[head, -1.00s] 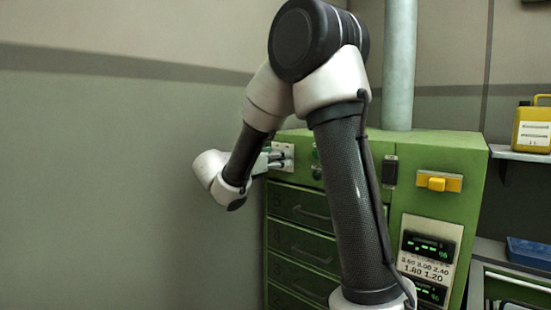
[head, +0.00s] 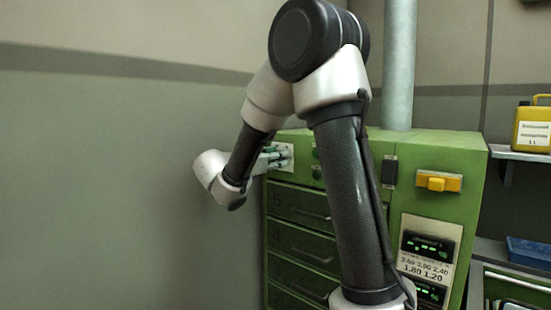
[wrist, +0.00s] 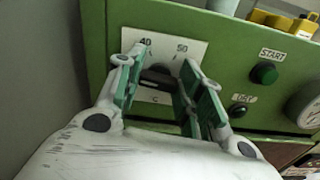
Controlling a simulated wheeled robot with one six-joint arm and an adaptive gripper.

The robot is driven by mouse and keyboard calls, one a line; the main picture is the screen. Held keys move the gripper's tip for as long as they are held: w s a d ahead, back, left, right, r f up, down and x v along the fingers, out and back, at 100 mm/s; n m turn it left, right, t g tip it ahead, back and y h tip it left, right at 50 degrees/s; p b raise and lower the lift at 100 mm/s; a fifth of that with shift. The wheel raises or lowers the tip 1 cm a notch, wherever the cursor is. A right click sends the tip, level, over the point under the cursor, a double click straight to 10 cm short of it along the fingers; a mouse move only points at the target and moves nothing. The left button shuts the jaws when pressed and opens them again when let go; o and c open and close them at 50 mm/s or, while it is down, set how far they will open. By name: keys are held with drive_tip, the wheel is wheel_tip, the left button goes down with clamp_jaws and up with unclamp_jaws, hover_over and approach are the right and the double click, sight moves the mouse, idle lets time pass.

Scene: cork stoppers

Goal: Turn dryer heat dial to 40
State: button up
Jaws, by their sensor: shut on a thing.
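The heat dial (wrist: 158,76) is a dark knob on a white plate (wrist: 165,43) on the green dryer (wrist: 225,45). The plate carries "40" at upper left, "50" at upper right and a "C" below. My gripper (wrist: 156,64) has its green-padded fingers on either side of the knob and is shut on it. The knob's pointer is partly hidden, so I cannot tell its exact setting. In the head view my gripper (head: 271,158) reaches the plate (head: 288,156) at the dryer's upper left corner; the dial itself is hidden there.
A green START button (wrist: 264,73), a second dark button (wrist: 238,111) and a round gauge (wrist: 306,106) lie right of the dial. Drawers (head: 300,212) sit below. A yellow switch (head: 438,182) and displays (head: 428,246) are farther right. A grey wall (head: 120,190) stands at left.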

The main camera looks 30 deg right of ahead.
drive_tip(key=m, duration=1)
drive_tip(key=shift+s+f, duration=0.15)
drive_tip(key=shift+m, duration=0.3)
idle(0.3)
drive_tip(key=o, duration=1)
drive_tip(key=v, duration=1.2)
